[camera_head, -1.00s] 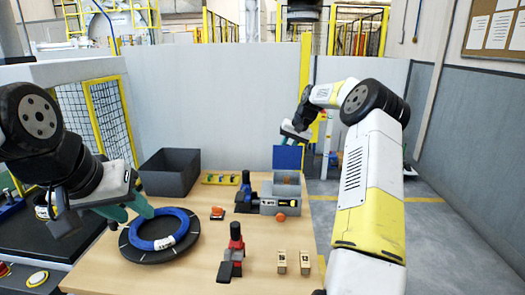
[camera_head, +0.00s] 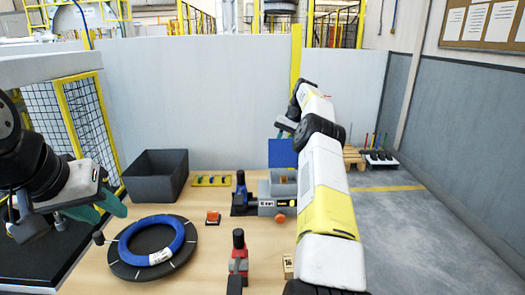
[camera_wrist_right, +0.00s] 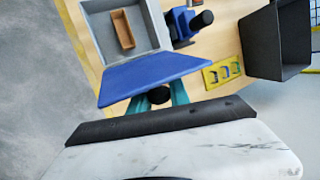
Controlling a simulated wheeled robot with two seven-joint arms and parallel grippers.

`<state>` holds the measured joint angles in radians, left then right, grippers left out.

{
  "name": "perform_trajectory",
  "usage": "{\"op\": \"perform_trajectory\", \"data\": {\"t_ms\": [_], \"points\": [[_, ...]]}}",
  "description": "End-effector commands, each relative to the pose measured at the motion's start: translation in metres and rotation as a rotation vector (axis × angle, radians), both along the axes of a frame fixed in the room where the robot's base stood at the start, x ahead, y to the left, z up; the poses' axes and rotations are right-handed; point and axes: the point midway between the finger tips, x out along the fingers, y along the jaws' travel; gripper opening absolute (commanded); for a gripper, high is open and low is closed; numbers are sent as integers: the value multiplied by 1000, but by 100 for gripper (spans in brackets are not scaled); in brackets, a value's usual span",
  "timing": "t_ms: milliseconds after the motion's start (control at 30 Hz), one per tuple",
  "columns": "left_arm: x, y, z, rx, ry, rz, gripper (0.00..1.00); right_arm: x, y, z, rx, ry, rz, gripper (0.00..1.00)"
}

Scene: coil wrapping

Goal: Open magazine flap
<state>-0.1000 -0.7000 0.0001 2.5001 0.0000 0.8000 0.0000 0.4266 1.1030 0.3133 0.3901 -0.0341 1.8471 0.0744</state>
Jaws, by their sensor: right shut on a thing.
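The blue magazine flap (camera_head: 283,153) stands up at the back of the grey magazine box (camera_head: 266,208). In the right wrist view the flap (camera_wrist_right: 155,76) is a tilted blue panel beside the open box (camera_wrist_right: 97,44), which holds a brown block (camera_wrist_right: 122,29). My right gripper (camera_head: 284,127) is behind the flap's upper edge. Its teal fingers (camera_wrist_right: 160,92) are shut on the flap's edge; the fingertips are partly hidden by the panel. My left gripper (camera_head: 98,207) is at the left, above the table near the coil, with its teal fingers apart and empty.
A blue coil (camera_head: 150,256) lies on a dark round plate (camera_head: 122,266). A dark bin (camera_head: 155,190), a yellow holder (camera_head: 211,181), an orange-topped item (camera_head: 213,217) and a red-and-black tool (camera_head: 238,262) are on the table. My right arm covers the table's right side.

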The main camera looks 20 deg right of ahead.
Motion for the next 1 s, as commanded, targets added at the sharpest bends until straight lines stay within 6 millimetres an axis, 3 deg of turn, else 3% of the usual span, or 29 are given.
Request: {"op": "perform_trajectory", "data": {"t_ms": [600, 633, 700, 1000], "points": [[0, 0, 0, 0, 0, 0, 36, -4, 2, -5, 9, 30, 6, 0], [0, 0, 0, 0, 0, 0, 36, -4, 2, -5, 9, 30, 6, 29], [0, 0, 0, 0, 0, 0, 36, -3, 1, -5, 8, 28, 6, 42], [0, 0, 0, 0, 0, 0, 36, -2, 0, -3, 7, 21, 2, 43]]}}
